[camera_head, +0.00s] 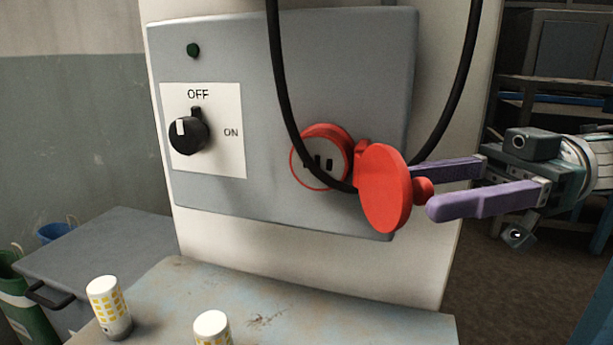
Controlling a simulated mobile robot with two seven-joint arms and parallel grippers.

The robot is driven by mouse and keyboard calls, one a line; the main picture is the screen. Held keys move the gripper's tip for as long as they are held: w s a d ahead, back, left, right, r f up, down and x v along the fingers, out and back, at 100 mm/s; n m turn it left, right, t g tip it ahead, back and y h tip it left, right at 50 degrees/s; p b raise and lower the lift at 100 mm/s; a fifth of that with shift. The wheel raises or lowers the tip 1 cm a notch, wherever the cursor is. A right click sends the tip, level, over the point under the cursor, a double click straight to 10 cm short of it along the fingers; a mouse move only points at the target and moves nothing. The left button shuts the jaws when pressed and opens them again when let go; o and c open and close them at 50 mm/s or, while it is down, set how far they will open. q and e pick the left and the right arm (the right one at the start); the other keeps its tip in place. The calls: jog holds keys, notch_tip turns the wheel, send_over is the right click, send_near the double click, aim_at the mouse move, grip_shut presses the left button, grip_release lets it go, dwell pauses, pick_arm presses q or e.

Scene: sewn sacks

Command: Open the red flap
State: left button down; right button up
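The red flap (385,188) is a round disc with a small knob (423,189) on its outer face. It is hinged at the right side of a red round socket (326,146) on the grey panel. The flap stands swung out from the socket, so the socket's dark slots show. My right gripper (424,192) comes in from the right with two purple fingers. The fingers are apart, with their tips by the knob; I cannot tell if they touch it. My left gripper is not in view.
A black cable (283,85) loops down in front of the panel (260,60) and across the socket's lower part. A black OFF/ON knob (188,133) is at left. Two white-and-yellow cylinders (107,299) (212,328) stand at a worn grey surface (290,305) below.

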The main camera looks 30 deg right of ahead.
jog(key=s+d+b, duration=0.1)
jog(key=d+b, duration=0.3)
jog(key=d, duration=0.5)
jog(key=shift+s+d+b, duration=0.3)
jog(key=shift+d+b, duration=0.05)
jog(key=shift+d, duration=0.05)
jog(key=shift+r, duration=0.1)
